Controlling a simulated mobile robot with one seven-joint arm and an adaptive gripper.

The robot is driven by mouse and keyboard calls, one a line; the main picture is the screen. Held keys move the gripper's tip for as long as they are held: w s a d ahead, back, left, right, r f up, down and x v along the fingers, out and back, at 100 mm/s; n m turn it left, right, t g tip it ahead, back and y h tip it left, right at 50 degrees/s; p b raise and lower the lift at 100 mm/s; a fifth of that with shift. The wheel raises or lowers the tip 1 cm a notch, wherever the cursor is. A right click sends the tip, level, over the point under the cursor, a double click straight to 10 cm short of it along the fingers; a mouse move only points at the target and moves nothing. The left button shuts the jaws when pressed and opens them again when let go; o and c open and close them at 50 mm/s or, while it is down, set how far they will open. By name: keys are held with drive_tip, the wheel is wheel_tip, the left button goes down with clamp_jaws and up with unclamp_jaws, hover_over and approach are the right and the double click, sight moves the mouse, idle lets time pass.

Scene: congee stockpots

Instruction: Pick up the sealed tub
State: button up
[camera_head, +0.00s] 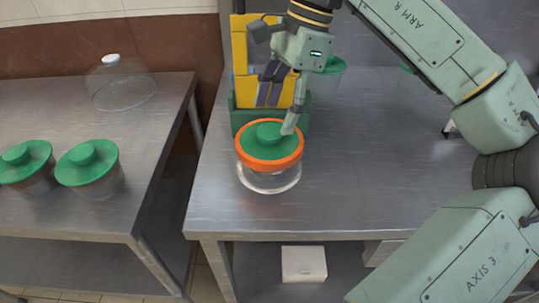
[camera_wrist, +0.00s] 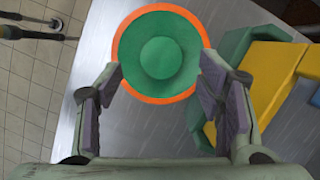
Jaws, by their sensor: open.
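A clear tub with a green knobbed lid and an orange ring around its rim (camera_head: 268,158) stands upright near the front left of the metal table. It also shows in the wrist view (camera_wrist: 160,62), seen from above. My gripper (camera_head: 280,106) is just behind and above it, pointing down. In the wrist view my gripper (camera_wrist: 163,88) is open and empty, with its fingers apart at the near side of the lid. I cannot tell whether a fingertip touches the lid. The tub's body is hidden under the lid in the wrist view.
A green holder with yellow items (camera_head: 240,90) stands close behind the tub. Green-lidded tubs without visible orange rings (camera_head: 88,165) and a clear jar (camera_head: 120,85) stand on the left table. A white box (camera_head: 303,264) sits on the lower shelf. The table's right side is mostly clear.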

sight(270, 131)
drive_tip(key=x, duration=0.3)
drive_tip(key=shift+f, duration=0.15)
clamp_jaws()
idle(0.7)
idle(0.3)
